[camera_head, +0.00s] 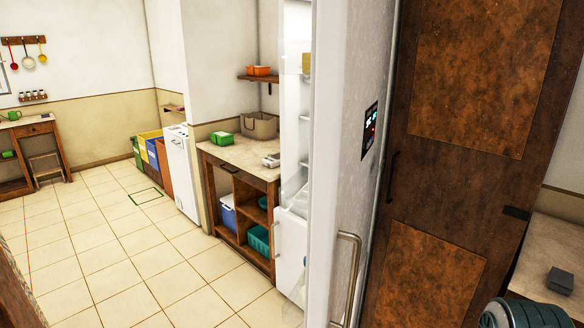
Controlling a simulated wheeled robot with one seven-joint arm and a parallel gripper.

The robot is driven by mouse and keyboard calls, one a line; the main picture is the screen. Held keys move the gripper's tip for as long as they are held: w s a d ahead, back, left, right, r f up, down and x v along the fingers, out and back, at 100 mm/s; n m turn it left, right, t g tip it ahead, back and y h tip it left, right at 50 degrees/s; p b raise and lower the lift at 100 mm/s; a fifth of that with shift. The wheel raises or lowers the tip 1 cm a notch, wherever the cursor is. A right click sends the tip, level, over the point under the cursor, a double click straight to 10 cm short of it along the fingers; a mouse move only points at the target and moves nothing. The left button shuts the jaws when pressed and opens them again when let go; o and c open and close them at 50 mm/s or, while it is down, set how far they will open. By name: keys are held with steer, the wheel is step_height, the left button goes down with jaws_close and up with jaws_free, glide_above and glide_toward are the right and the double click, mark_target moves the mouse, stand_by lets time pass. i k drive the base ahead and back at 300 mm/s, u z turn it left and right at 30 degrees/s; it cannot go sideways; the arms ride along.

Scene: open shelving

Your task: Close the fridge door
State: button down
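The white fridge door (345,120) stands open in the middle of the view, turned nearly edge-on to me. Its outer face carries a small dark display panel (370,130) and a long metal handle (347,275) low down. Left of the door, a narrow strip of the fridge's white interior (303,135) with shelves shows. Most of the interior is hidden behind the door. A lower white front with its own handle (276,238) sits below that strip. My gripper is not in view, so its state and distance from the door cannot be seen.
A tall brown wooden panel (465,180) stands right of the door. A wooden counter (240,158) with bins lies left of the fridge. A dark rounded part (530,313) shows at bottom right. The tiled floor (120,240) at left is clear.

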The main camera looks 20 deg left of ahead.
mark_target(352, 40)
steer(key=u, duration=0.5)
steer(key=i, duration=0.5)
steer(key=k, duration=0.5)
steer(key=z, duration=0.6)
steer(key=i, duration=0.55)
steer(key=u, duration=0.9)
